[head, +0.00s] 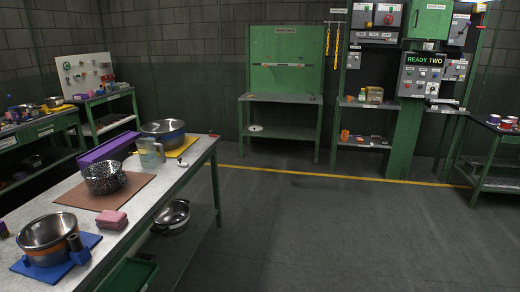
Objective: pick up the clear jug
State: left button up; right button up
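The clear jug (150,152) stands upright on the long light-topped table (150,203) at the left, near the table's right edge. It sits in front of a large steel pot with a blue band (165,133) and right of a purple box (107,150). A speckled pot (103,178) stands nearer to me on a brown board (118,195). Neither of my grippers is in view.
A steel pot with an orange band (48,236) sits on a blue mat in the near left, and a pink sponge (111,220) lies beside it. A steel pan (170,215) is on the lower shelf. The floor (310,235) right of the table is clear.

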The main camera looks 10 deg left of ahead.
aim_at(146, 148)
jog(key=i+u, duration=0.25)
jog(key=i, duration=0.3)
jog(key=i+u, duration=0.3)
jog(key=i, duration=0.3)
jog(key=i+l+u, duration=0.25)
jog(key=i, duration=0.3)
jog(key=i+j, duration=0.05)
jog(key=j, duration=0.05)
